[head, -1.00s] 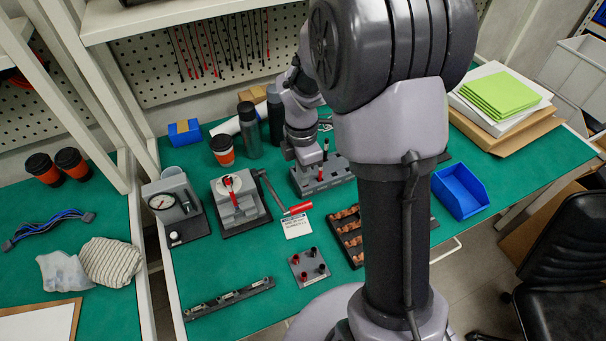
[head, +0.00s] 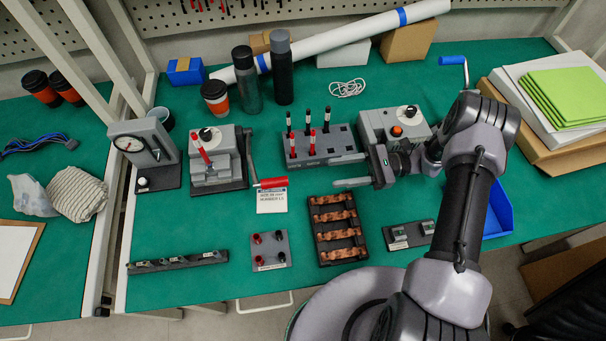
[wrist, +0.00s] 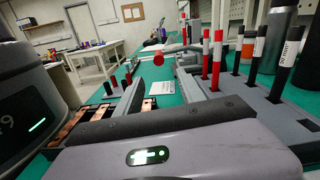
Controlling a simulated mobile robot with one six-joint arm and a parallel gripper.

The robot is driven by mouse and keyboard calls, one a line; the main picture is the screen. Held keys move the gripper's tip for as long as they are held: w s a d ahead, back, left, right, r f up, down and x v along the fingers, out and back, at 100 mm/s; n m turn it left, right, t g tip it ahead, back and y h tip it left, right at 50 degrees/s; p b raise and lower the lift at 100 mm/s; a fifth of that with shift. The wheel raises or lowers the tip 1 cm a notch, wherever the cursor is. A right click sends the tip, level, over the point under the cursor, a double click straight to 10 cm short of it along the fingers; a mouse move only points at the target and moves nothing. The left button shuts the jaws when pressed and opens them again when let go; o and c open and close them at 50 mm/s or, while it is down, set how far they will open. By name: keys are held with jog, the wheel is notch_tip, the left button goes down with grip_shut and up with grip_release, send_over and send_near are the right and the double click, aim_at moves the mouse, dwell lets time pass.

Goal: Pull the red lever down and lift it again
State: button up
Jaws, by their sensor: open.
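The red lever (head: 271,183) is a red grip on a grey crank at the right side of a grey press (head: 213,165). The grip is low, just above a white printed card (head: 271,203). In the wrist view the red grip (wrist: 158,60) shows ahead, between the finger lines. My gripper (head: 338,171) is right of the lever, its fingers pointing left towards it. The gripper is open, with a visible gap between it and the red grip. In the wrist view my gripper (wrist: 160,80) has nothing between its fingers.
A grey rack (head: 345,142) with several red and black probes stands close behind my gripper. A dark tray of copper busbars (head: 322,250) lies in front. A grey box with an orange button (head: 398,128) is behind my wrist.

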aim_at(266, 184)
jog(key=b+x, duration=0.1)
jog(key=x, duration=0.5)
jog(key=b+x, duration=0.1)
jog(key=x, duration=1.1)
jog(key=shift+s+d+b, duration=0.15)
jog(key=shift+s+b, duration=0.1)
jog(key=shift+b, duration=0.15)
grip_shut()
